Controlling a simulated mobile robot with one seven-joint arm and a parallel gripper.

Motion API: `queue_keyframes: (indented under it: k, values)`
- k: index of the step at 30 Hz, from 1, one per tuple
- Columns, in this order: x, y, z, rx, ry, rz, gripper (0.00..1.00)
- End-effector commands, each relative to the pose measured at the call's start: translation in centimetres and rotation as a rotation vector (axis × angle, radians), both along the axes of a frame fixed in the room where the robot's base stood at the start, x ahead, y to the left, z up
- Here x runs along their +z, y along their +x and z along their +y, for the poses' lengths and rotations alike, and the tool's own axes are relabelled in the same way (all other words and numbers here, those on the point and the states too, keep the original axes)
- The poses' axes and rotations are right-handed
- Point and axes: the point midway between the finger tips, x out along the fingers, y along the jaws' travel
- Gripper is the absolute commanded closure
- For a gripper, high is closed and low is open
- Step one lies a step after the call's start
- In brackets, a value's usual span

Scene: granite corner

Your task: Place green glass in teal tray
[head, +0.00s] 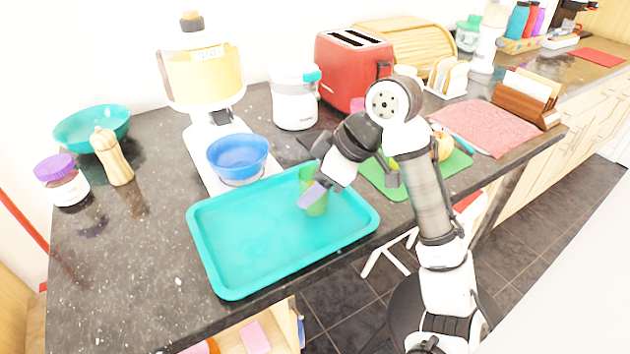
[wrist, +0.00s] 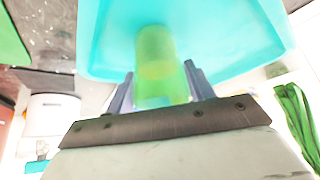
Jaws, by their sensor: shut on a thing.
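The green glass (head: 315,190) is translucent and stands about upright over the right part of the teal tray (head: 225,282). My gripper (head: 311,194) is shut on the glass, its fingers on the glass's sides. In the wrist view the green glass (wrist: 156,62) sits between the two fingers of my gripper (wrist: 160,88), with the teal tray (wrist: 235,35) behind it. I cannot tell whether the bottom of the glass touches the tray floor. The rest of the tray is empty.
A juicer with a blue bowl (head: 238,155) stands just behind the tray. A green cutting board (head: 455,163) with food lies to the right, partly behind my arm. A pepper mill (head: 112,157) and a purple-lidded jar (head: 62,180) stand at the left. The counter's front edge is close to the tray.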

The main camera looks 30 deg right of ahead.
Motion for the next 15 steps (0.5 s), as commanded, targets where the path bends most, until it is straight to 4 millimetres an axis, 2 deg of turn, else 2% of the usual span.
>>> queue_keyframes:
  k: [8,9,13,15]
  values:
    - [-0.34,-0.01,-0.02,-0.001,-0.001,-0.001,0.72]
    - [-0.26,0.0,-0.02,-0.001,-0.001,-0.001,0.43]
    - [-0.23,-0.01,-0.02,-0.001,-0.001,-0.001,0.26]
    - [-0.23,-0.01,-0.02,-0.001,-0.001,-0.001,0.25]
